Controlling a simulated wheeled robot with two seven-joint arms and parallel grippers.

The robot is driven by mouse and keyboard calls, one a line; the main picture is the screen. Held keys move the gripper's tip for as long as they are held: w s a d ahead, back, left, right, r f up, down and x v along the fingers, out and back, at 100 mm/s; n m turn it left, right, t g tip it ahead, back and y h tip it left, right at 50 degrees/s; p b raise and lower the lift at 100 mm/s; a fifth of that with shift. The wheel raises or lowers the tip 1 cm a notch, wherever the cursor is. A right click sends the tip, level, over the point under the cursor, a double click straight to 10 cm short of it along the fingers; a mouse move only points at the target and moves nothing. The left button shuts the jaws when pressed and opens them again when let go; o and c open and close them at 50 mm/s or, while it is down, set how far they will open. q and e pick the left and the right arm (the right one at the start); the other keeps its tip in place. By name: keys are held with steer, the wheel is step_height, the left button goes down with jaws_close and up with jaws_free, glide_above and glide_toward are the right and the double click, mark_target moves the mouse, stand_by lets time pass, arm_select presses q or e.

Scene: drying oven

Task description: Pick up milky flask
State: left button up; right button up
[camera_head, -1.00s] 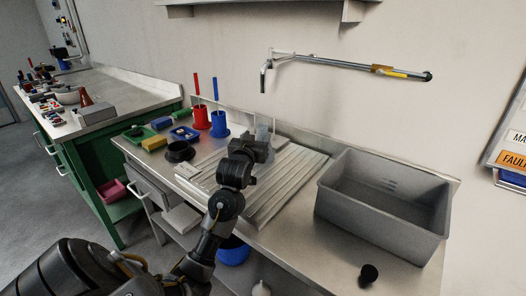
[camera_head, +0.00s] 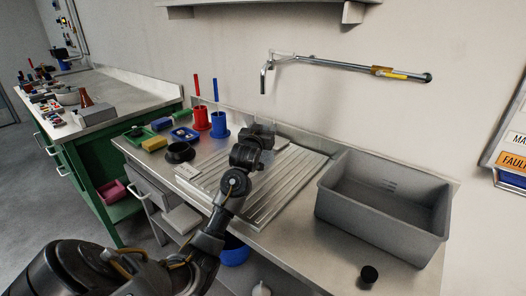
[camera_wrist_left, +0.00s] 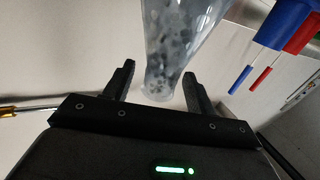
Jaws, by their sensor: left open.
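The milky flask (camera_wrist_left: 178,45) is a cloudy, translucent cone with dark mottling in the left wrist view. Its narrow end sits between the two fingers of my left gripper (camera_wrist_left: 158,88), which is open with a gap visible on the right side of the flask. In the head view my left gripper (camera_head: 264,131) is over the back of the ribbed draining board; the flask there is mostly hidden and only faintly seen. My right gripper is in neither view.
Left of the gripper stand a red holder (camera_head: 201,119) and a blue holder (camera_head: 220,125), each with an upright rod. A black bowl (camera_head: 179,153) is nearer. A grey basin (camera_head: 385,205) is on the right, below a wall-mounted tap arm (camera_head: 340,64). The draining board (camera_head: 275,190) is clear in front.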

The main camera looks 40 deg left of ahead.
arm_select(q)
steer(key=shift+c, duration=0.5)
jaws_close()
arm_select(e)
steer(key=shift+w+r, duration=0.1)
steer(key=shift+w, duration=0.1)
arm_select(q)
steer(key=shift+r, duration=0.1)
